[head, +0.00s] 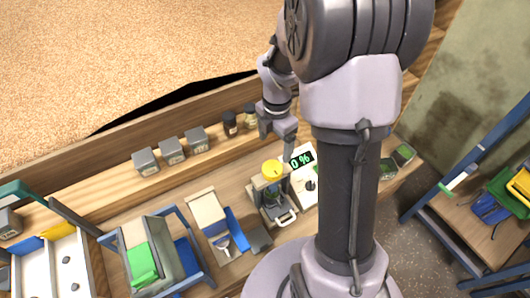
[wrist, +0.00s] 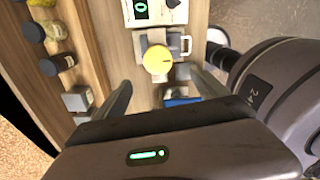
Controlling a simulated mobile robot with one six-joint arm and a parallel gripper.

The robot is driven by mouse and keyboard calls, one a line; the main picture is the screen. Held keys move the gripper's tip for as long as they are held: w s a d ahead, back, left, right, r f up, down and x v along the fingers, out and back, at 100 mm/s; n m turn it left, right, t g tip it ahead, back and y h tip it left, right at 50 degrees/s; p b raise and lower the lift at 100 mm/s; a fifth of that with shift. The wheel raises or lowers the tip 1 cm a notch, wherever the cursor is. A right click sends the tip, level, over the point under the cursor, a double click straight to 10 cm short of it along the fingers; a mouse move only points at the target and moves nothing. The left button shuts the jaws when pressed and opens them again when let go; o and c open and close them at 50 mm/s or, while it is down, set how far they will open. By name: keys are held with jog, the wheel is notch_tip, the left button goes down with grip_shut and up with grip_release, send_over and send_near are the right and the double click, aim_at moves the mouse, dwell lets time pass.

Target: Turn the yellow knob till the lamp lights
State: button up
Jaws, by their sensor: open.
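The yellow knob (head: 272,168) is a round disc on top of a small grey device on the wooden bench. It also shows in the wrist view (wrist: 157,60), ahead of my fingers. My gripper (wrist: 160,90) is open and empty, with its two fingers apart. In the head view my gripper (head: 286,140) is just above and behind the knob, apart from it as far as I can tell. A white panel with a display (head: 302,159) reading "0 %" stands beside the device. I cannot make out a lit lamp.
Jars (head: 230,123) and grey boxes (head: 172,150) line the back ledge. A dustpan stand (head: 207,213), a grey bin with green cloth (head: 143,262) and a white tray (head: 67,265) stand to the left. A blue-framed table (head: 480,215) is at the right.

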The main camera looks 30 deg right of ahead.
aim_at(272, 168)
notch_tip(272, 168, down, 11)
jog(key=shift+w+a+b, duration=0.1)
jog(key=shift+w+b, duration=0.05)
jog(key=shift+b, duration=0.7)
jog(key=shift+w+f, duration=0.15)
jog(key=shift+f, duration=0.4)
jog(key=shift+c, duration=0.4)
jog(key=c, duration=1.3)
